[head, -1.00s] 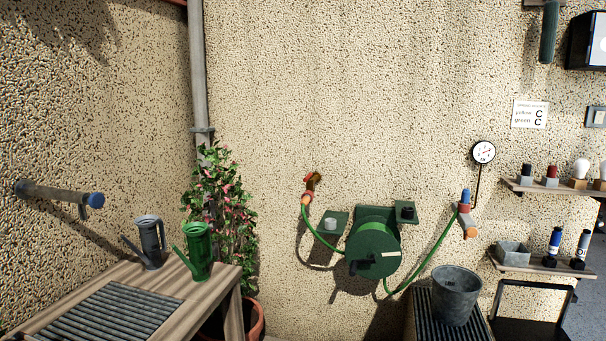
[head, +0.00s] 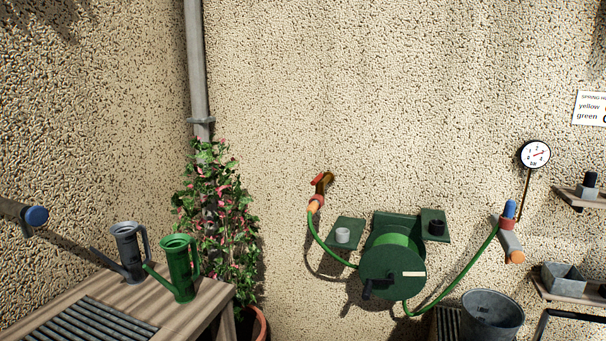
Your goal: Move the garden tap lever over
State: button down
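A brass garden tap (head: 327,187) with a red lever (head: 321,179) sticks out of the pebbled back wall, right of the flowering plant. The lever looks tilted, but its exact angle is too small to read. An orange connector (head: 314,204) under the tap joins a green hose (head: 322,243), which runs to a green hose reel (head: 392,272). My gripper is not in view, and nothing touches the lever.
A wooden table (head: 206,307) with a grey can (head: 130,248) and a green can (head: 178,266) stands front left. A blue-handled grey fitting (head: 509,232), a gauge (head: 535,154) and a bucket (head: 491,315) are at right. Wall above the tap is bare.

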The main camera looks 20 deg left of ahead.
aim_at(319, 177)
jog(key=u, duration=0.55)
jog(key=i, duration=1.15)
jog(key=u, duration=0.15)
jog(key=k, duration=0.15)
jog(key=u, duration=2.25)
jog(key=k, duration=0.3)
jog(key=z, duration=0.15)
